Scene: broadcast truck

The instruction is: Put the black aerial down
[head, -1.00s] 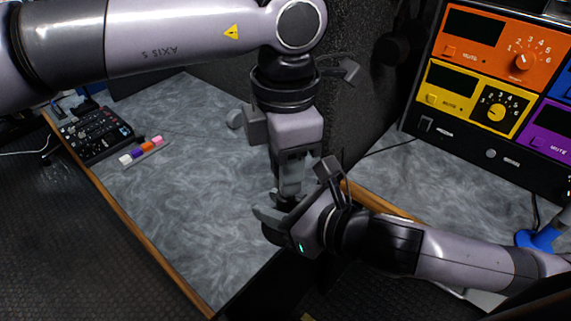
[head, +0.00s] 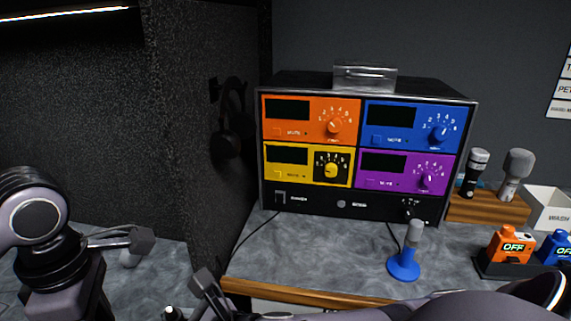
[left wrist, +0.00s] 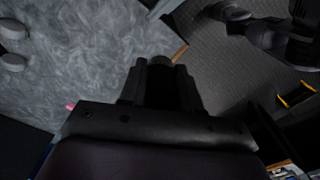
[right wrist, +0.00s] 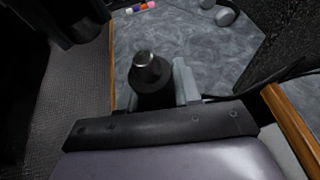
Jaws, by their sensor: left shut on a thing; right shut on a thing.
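The black aerial (right wrist: 151,74), a dark tapering body with a silver tip, stands between the fingers of my right gripper (right wrist: 157,92) in the right wrist view. That gripper is shut on it above the grey worktop. My left gripper (left wrist: 160,86) is shut on a dark, round-ended thing (left wrist: 160,63) in the left wrist view; I cannot tell whether it is the same aerial. A small dark piece with a pale tip (head: 171,313) shows there, too cut off to identify.
Grey worktop (head: 330,255) has clear room before the black rack (head: 350,205). A blue-based stalk (head: 404,265) stands on its right part. Orange (head: 505,245) and blue (head: 556,250) packs, microphones and a white bin (head: 546,205) are farther right. Headphones (head: 230,125) hang left.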

